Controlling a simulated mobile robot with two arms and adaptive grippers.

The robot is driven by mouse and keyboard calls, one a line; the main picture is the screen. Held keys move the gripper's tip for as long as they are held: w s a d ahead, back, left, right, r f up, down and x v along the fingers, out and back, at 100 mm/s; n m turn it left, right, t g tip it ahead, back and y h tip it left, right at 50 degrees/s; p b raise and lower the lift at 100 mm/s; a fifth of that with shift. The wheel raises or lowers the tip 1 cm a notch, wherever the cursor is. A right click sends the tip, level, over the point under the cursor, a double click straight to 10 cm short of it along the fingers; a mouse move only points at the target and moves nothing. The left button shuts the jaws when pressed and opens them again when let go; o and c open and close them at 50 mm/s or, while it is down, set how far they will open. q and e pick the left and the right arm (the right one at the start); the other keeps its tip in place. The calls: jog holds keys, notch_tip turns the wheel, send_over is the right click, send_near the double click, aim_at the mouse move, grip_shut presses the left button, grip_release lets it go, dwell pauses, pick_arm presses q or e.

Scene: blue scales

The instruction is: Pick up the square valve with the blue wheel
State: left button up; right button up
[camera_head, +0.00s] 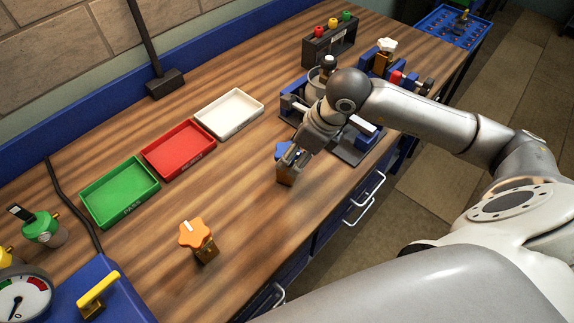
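The valve with the blue wheel (282,149) stands on the wooden bench near its front edge. Its squarish brass body (286,178) shows below my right gripper (294,158). The gripper reaches down from the right, its fingers at the valve and covering part of the wheel and body. Whether the fingers are closed on it cannot be made out. My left gripper is out of view. Another valve with an orange wheel (194,233) and a brass body stands apart, nearer the lower left.
Green (120,193), red (178,150) and white (229,114) trays line the back. A blue fixture (293,103) and a dark block with coloured knobs (329,40) stand behind my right wrist. A gauge (22,297) is at lower left. The bench between the valves is clear.

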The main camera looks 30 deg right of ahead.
aim_at(287, 167)
jog(key=p+x, duration=0.2)
jog(key=x, duration=0.3)
jog(key=shift+a, duration=0.1)
jog(key=shift+w+f, duration=0.1)
jog(key=shift+c, duration=0.3)
jog(key=c, duration=0.5)
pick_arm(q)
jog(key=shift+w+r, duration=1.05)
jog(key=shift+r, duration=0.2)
pick_arm(e)
jog(key=c, duration=0.7)
